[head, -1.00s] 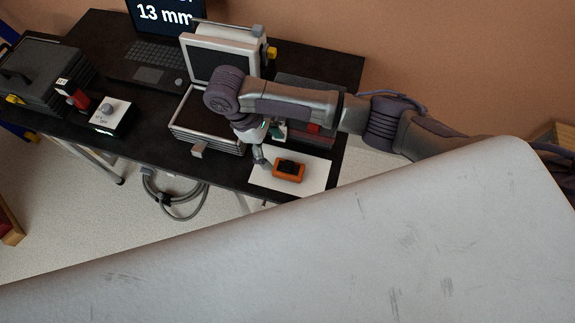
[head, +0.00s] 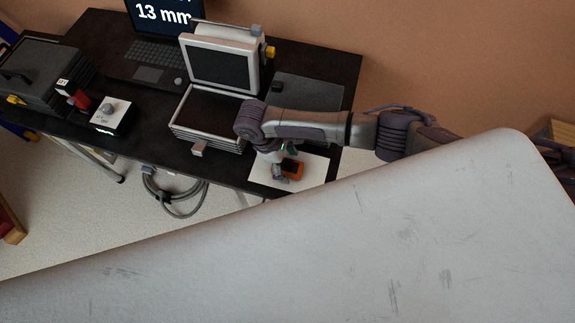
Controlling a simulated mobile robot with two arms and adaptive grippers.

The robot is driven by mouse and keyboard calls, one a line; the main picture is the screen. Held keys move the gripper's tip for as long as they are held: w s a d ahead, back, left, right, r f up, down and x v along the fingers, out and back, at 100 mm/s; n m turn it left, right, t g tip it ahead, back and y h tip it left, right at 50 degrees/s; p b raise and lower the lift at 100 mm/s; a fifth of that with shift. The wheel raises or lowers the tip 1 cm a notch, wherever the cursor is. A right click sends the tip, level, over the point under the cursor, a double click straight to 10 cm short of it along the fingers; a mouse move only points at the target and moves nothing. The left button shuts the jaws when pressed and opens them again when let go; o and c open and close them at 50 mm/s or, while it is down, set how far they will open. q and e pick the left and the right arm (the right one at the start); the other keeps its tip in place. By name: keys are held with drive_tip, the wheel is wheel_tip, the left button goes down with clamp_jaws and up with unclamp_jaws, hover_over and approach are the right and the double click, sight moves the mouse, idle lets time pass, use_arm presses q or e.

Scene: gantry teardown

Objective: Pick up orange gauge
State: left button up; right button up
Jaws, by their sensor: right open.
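The orange gauge (head: 296,171), a small orange block with a dark top, lies on a white sheet (head: 316,173) near the front right of the black table. My right gripper (head: 280,173) points down at the gauge's left side and hides part of it. Its jaws are open. I cannot tell whether a finger touches the gauge. My left gripper is not in view.
An open case (head: 203,118) with a raised lid stands left of my right gripper. A laptop (head: 160,50), a white box with a knob (head: 110,115) and a dark case (head: 40,75) stand further left. A large pale panel (head: 330,240) fills the foreground.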

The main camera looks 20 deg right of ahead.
drive_tip(key=c, duration=1.4)
drive_tip(key=shift+r, duration=0.15)
